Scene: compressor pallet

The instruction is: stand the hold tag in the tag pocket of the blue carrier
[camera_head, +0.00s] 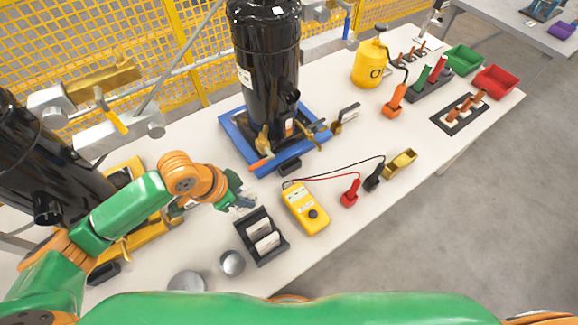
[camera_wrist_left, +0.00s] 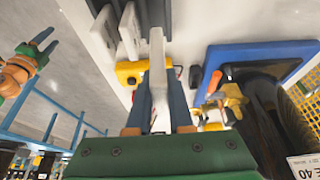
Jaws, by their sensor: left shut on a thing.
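The blue carrier (camera_head: 232,128) lies on the table under a black compressor (camera_head: 268,75). It also shows at right in the left wrist view (camera_wrist_left: 265,55). A small dark block at its front edge (camera_head: 290,166) may be the tag pocket; its opening cannot be made out. My left gripper (camera_head: 243,202) is shut on a pale flat tag, the hold tag (camera_wrist_left: 157,60), which points away between the fingers in the left wrist view. The gripper is left of and in front of the carrier, apart from it. My right gripper (camera_wrist_left: 45,45) is open and empty in the left wrist view.
A black rack (camera_head: 277,254) with pale tags and a yellow meter (camera_head: 306,210) with red and black probes stand near the front edge. Round metal tins (camera_head: 232,263) sit beside the rack. A yellow carrier (camera_head: 150,240) with another compressor is at left.

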